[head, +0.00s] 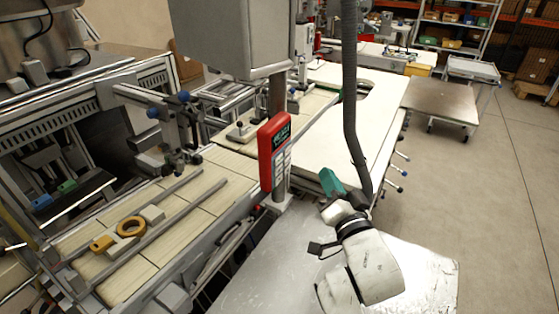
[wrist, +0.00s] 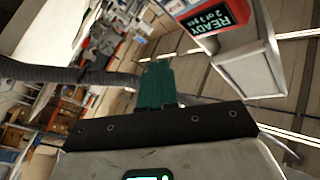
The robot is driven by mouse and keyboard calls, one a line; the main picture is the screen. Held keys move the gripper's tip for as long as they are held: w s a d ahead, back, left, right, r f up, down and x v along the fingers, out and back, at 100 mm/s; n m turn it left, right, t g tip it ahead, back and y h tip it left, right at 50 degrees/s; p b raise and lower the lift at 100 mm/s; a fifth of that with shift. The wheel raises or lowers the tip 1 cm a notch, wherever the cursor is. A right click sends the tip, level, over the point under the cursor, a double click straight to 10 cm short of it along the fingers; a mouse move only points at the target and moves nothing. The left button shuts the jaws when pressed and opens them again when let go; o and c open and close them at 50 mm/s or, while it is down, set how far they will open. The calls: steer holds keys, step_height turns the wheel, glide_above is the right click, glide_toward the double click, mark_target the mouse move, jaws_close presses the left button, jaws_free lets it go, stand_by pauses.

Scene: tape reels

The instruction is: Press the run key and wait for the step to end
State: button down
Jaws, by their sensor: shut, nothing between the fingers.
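A red control panel (head: 266,150) hangs on a grey post in the middle of the head view. It has a dark screen (head: 281,137) and a column of pale keys (head: 282,162); their labels are too small to read, so I cannot tell the run key. In the wrist view the screen (wrist: 213,17) reads READY with a smaller line about pieces, and the keys are outside the picture. My gripper (head: 329,179) has teal fingers, shut and empty, right of the panel and slightly lower, apart from it. The fingers also show shut in the wrist view (wrist: 158,68).
An orange tape reel (head: 131,227) lies on the slatted machine bed at the left, beside a yellow piece (head: 102,244). A large grey box (head: 228,35) stands above the panel. A white table (head: 365,125) lies behind my gripper. Open floor lies at the right.

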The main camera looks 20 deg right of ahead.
mark_target(279, 160)
steer(key=w+a+b, duration=0.5)
steer(key=a+b, duration=0.1)
steer(key=shift+w+b, duration=0.3)
steer(key=shift+w, duration=0.1)
stand_by(1.9)
steer(key=shift+w+a+b, duration=0.2)
steer(key=shift+w+b, duration=0.05)
steer(key=shift+b, duration=0.25)
